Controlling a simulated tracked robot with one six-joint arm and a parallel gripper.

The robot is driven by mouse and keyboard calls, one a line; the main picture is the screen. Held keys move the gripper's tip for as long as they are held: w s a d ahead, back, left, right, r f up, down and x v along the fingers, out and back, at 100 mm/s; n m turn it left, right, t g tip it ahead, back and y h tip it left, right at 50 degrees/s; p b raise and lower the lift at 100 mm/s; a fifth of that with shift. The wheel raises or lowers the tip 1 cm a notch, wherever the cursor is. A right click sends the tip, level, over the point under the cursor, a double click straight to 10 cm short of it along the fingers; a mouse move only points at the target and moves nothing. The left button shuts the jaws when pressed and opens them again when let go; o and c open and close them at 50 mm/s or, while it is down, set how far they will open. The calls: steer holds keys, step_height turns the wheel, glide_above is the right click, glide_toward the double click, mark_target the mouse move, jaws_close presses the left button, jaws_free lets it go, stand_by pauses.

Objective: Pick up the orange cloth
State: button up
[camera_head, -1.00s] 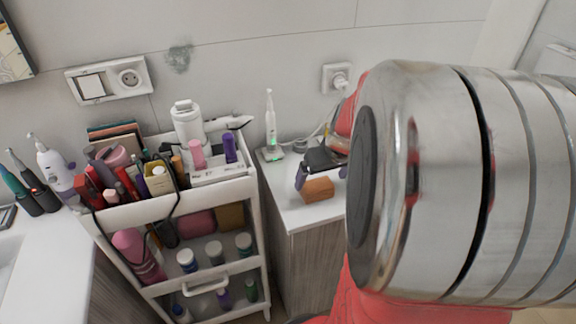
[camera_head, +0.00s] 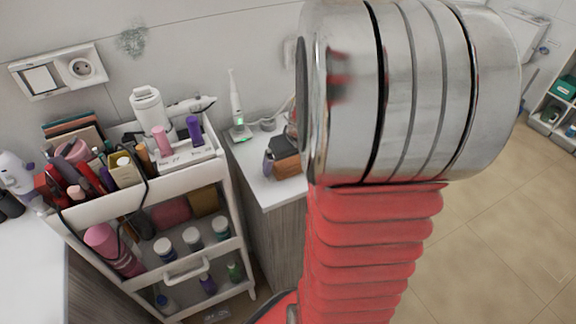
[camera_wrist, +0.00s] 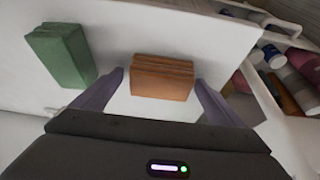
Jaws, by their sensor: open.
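The orange cloth (camera_wrist: 162,77) is a folded block on a white counter top. It lies between the two purple fingers of my open gripper (camera_wrist: 160,83) in the wrist view, near the fingertips. A gap shows on each side, so the fingers do not visibly squeeze it. In the head view the cloth (camera_head: 288,165) sits near the counter's front edge. One purple finger shows at its left there, and my arm hides the other side.
A green folded block (camera_wrist: 60,53) lies left of the cloth in the wrist view. A white cosmetics cart (camera_head: 165,205) full of bottles stands left of the counter (camera_head: 262,190). An electric toothbrush (camera_head: 235,105) stands behind the cloth.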

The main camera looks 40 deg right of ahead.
mark_target(287, 161)
steer(key=shift+c, duration=0.5)
steer(key=c, duration=1.1)
steer(key=shift+r, duration=0.1)
steer(key=shift+c, duration=0.2)
step_height(287, 161, up, 10)
steer(key=shift+f, duration=0.1)
steer(key=o, duration=0.6)
steer(key=c, duration=0.4)
steer(key=shift+a, duration=0.1)
